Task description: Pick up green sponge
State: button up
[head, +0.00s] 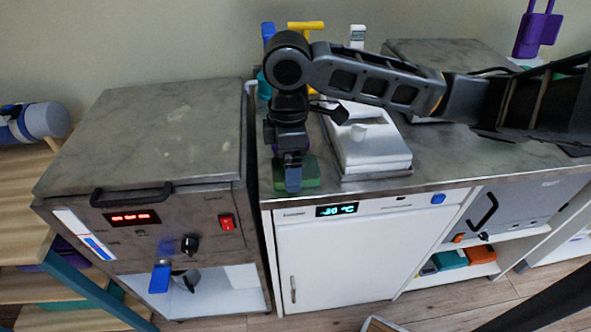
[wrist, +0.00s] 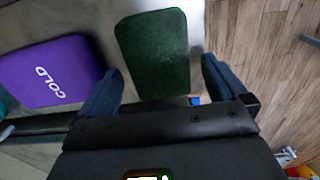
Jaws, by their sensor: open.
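The green sponge (head: 311,172) lies flat on the grey metal counter top, at its front left corner in the head view. In the wrist view the sponge (wrist: 155,52) is a dark green rounded block ahead of the fingers. My gripper (head: 292,176) points down over the sponge and hides part of it. In the wrist view my gripper (wrist: 160,85) is open, with one blue finger on each side of the sponge's near end. Nothing is held. I cannot tell how far the fingertips are above the counter.
A purple pack marked COLD (wrist: 48,72) lies left of the sponge in the wrist view. A white lidded box (head: 375,155) stands right of the gripper. A grey cabinet (head: 150,135) stands to the left across a narrow gap. The counter's front edge is close to the sponge.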

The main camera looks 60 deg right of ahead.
jog(key=shift+f, duration=0.4)
jog(key=c, duration=1.2)
jog(key=shift+r, duration=0.15)
jog(key=shift+r, duration=0.55)
notch_tip(320, 180, up, 3)
jog(key=shift+f, duration=0.2)
jog(key=s+d+r, duration=0.2)
jog(key=s+d+r+b, duration=0.1)
jog(key=s+d+r, duration=0.1)
jog(key=s+d, duration=0.1)
jog(key=s+d+r, duration=0.3)
jog(key=shift+s, duration=0.2)
